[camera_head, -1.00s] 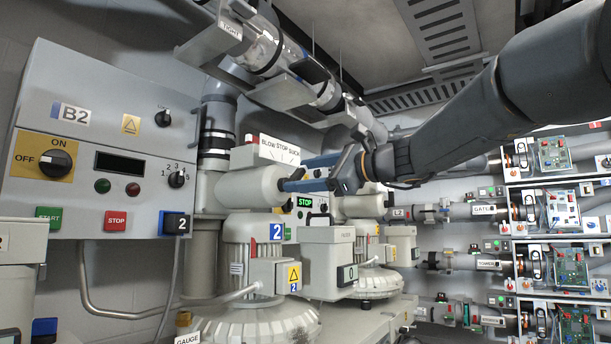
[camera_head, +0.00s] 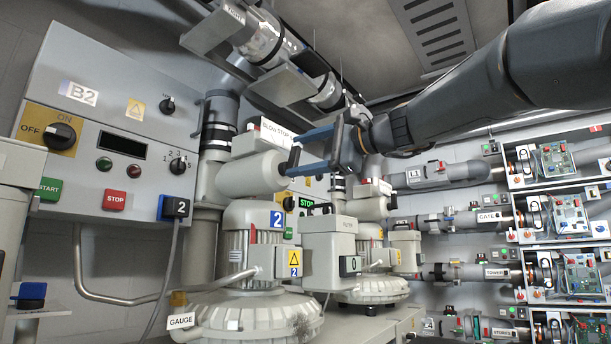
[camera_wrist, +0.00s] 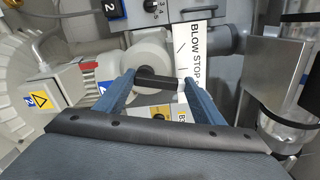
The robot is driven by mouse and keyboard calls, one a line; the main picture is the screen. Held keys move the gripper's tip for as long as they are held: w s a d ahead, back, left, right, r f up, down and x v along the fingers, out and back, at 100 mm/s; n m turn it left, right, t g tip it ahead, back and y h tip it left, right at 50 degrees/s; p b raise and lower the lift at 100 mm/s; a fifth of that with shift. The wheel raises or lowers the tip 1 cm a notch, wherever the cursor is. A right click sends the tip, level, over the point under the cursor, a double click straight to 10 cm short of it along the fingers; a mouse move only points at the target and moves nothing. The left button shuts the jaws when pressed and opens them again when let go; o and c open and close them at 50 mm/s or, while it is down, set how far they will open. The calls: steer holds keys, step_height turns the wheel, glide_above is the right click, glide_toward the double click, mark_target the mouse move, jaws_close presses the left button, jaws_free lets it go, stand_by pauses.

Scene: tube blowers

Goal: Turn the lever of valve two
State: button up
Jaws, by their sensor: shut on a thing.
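Valve two is a pale round body (camera_head: 245,175) above the blower marked 2, left of centre in the head view. It also shows in the wrist view (camera_wrist: 148,52). Its BLOW STOP SUCK label (camera_head: 277,135) is partly hidden by my gripper in the head view; in the wrist view the label (camera_wrist: 190,55) stands at the right finger. The dark lever (camera_head: 294,158) sits at the valve's end face. In the wrist view the lever (camera_wrist: 158,79) spans between the two blue fingertips. My gripper (camera_head: 292,156) is shut on the lever.
Control panel B2 (camera_head: 110,130) is on the left wall. A clear pipe (camera_head: 265,45) runs above the valve. The blower (camera_head: 250,235) and a grey box (camera_head: 333,240) are below. Racks of circuit boards (camera_head: 560,215) stand at the right.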

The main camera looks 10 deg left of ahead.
steer(key=shift+s+a+f+n+b, duration=0.1)
steer(key=shift+s+n+b, duration=0.05)
steer(key=shift+n+b, duration=0.7)
steer(key=shift+s+a+f+n+b, duration=0.15)
steer(key=shift+n+b, duration=0.5)
steer(key=shift+b, duration=0.35)
steer(key=shift+d+r, duration=0.1)
steer(key=shift+r, duration=0.05)
steer(key=o, duration=1.1)
steer(key=shift+c, duration=0.2)
steer(key=shift+s, duration=0.1)
steer(key=b+v, duration=0.2)
steer(key=v, duration=0.5)
steer(key=shift+d+b, duration=0.3)
steer(key=shift+d, duration=0.1)
steer(key=shift+s, duration=0.15)
